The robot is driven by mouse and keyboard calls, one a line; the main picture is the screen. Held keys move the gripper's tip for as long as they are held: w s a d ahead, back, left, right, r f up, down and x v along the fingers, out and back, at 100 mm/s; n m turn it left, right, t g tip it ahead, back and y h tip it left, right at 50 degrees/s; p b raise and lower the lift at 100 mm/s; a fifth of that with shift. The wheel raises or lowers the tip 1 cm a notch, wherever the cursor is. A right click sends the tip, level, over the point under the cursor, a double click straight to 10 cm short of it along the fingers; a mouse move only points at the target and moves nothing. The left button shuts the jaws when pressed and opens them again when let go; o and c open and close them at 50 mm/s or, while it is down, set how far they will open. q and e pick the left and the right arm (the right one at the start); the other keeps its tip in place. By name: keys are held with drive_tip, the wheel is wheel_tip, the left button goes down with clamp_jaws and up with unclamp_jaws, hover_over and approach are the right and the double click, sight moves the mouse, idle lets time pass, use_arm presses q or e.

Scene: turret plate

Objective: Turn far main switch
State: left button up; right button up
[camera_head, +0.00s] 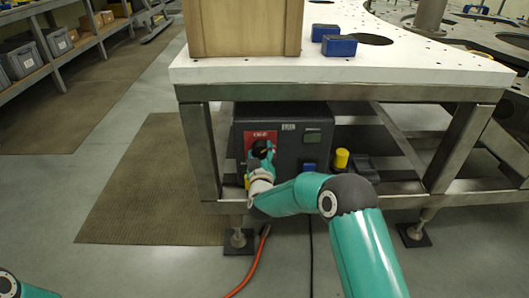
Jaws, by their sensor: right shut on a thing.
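The main switch (262,136) sits on a red plate on the front of a dark grey control box under the white-topped table. My right gripper (261,150) is at the switch, its arm coming in from the lower right. It is shut on the black switch knob. The fingers are small and mostly hidden by the wrist, so the knob's angle cannot be made out. Of my left arm only a teal link shows in the bottom left corner; its gripper is out of view.
The white tabletop (330,70) overhangs the control box (309,143), with metal legs at both sides. A yellow-topped button (342,158) is right of the box. A wooden crate (243,27) and blue blocks (339,46) stand on top. An orange cable (251,266) lies on the floor.

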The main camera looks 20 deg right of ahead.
drive_tip(key=n+p, duration=0.1)
drive_tip(key=n, duration=0.4)
drive_tip(key=shift+d+n, duration=0.1)
drive_tip(key=shift+n, duration=0.2)
drive_tip(key=shift+f+n+p, duration=0.1)
drive_tip(key=shift+n+p, duration=0.35)
drive_tip(key=shift+n, duration=1.45)
drive_tip(key=o, duration=1.2)
drive_tip(key=shift+c, duration=0.2)
drive_tip(key=v, duration=1.2)
